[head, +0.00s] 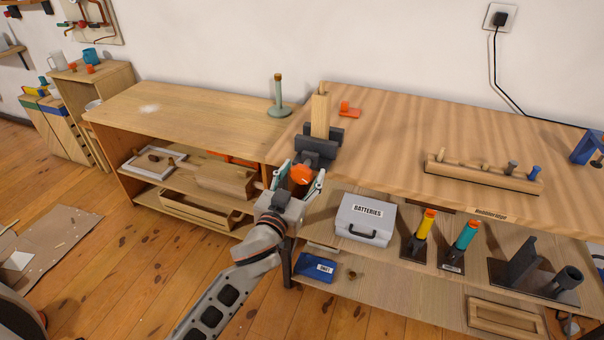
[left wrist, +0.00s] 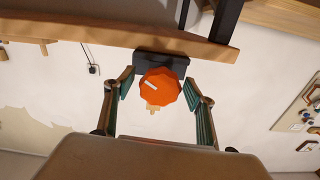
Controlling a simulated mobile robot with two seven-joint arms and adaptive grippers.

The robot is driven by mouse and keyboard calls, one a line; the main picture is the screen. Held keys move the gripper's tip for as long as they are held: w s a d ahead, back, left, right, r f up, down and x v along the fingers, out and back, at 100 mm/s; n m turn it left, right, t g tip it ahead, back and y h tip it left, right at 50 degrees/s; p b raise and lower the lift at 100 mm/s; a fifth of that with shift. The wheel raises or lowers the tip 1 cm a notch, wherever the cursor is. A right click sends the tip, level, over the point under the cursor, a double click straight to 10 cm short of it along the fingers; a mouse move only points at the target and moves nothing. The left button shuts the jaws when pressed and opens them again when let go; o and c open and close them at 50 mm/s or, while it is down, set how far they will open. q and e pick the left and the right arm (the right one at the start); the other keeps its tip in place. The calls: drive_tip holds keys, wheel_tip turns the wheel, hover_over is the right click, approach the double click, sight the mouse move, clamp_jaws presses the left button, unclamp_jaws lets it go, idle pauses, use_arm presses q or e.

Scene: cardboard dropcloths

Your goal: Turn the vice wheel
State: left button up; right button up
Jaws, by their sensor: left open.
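The vice wheel is an orange, many-sided knob (head: 302,174) with a white mark, on the front of a dark grey vice (head: 318,146) at the workbench's left front edge. A wooden piece (head: 320,116) stands upright in the vice. My left gripper (head: 298,182) is open, with its fingers on either side of the orange wheel in the head view. In the left wrist view the wheel (left wrist: 159,87) lies between the two open fingers (left wrist: 160,100), with visible gaps on both sides. The wheel's contact with the palm cannot be seen. My right gripper is not in view.
The wooden workbench (head: 400,125) carries a tool rack (head: 480,172) and an orange item (head: 349,109). A shelf below holds a batteries case (head: 365,218) and two bright-capped tools. A lower bench (head: 190,110) stands to the left.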

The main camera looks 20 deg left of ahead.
use_arm(q)
drive_tip(key=c, duration=1.1)
drive_tip(key=n+p, duration=0.2)
drive_tip(key=n, duration=0.1)
drive_tip(key=shift+r+n, duration=0.3)
drive_tip(key=shift+f+n+p, duration=0.1)
drive_tip(key=shift+n+p, duration=0.2)
drive_tip(key=shift+f, duration=0.2)
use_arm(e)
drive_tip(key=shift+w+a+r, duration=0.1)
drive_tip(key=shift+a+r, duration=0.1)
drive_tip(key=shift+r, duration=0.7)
use_arm(q)
drive_tip(key=o, duration=1.1)
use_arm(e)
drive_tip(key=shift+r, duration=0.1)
